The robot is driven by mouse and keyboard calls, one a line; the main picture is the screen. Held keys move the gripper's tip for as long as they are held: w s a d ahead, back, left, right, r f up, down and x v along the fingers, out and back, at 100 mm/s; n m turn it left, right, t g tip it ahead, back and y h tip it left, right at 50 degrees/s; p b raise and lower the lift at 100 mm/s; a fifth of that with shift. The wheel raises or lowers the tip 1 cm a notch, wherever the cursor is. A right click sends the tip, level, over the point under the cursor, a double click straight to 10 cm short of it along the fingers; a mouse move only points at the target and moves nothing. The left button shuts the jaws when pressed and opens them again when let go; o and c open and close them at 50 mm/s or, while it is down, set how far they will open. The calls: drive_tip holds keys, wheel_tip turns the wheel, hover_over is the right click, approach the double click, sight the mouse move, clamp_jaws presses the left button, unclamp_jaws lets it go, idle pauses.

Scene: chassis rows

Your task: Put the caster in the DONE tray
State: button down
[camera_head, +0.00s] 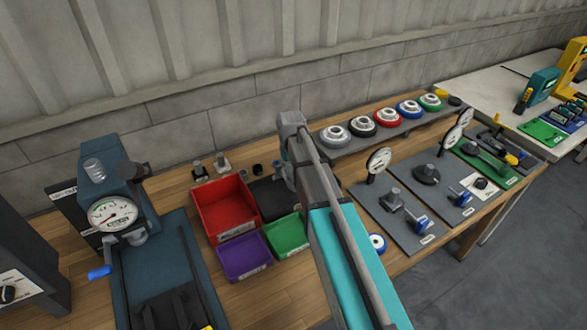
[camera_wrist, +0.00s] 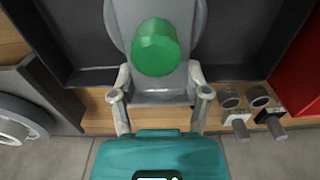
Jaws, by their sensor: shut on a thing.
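My gripper (camera_wrist: 160,84) has its two grey fingers closed on a grey piece with a green cylinder (camera_wrist: 156,48), which I take to be the caster. In the wrist view it lies in front of a dark tray (camera_wrist: 88,76); the gap between them cannot be judged. In the head view the dark tray (camera_head: 268,208) is on the wooden bench, partly behind my arm, and the caster is hidden. No DONE label is readable.
A red bin (camera_head: 208,212), a purple bin (camera_head: 243,258) and a green bin (camera_head: 280,238) stand by the dark tray. A ring shelf (camera_head: 387,134) lies to the right. A blue press (camera_head: 112,190) stands at left. Small dark parts (camera_head: 222,163) sit behind the red bin.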

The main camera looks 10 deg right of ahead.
drive_tip(key=shift+f+b, duration=2.05)
drive_tip(key=shift+f, duration=0.05)
idle(0.6)
unclamp_jaws()
idle(0.4)
drive_tip(key=s+r+m+p, duration=0.1)
drive_tip(key=s+r+p, duration=0.1)
drive_tip(key=s, duration=0.4)
drive_tip(key=s+d+r+m+p, duration=0.1)
drive_tip(key=s+r+p, duration=0.1)
drive_tip(key=s, duration=0.5)
drive_tip(key=s+d+r+m+p, duration=0.1)
drive_tip(key=s+r+p, duration=0.1)
drive_tip(key=s, duration=0.5)
drive_tip(key=shift+d+m, duration=0.2)
drive_tip(key=shift+m, duration=0.1)
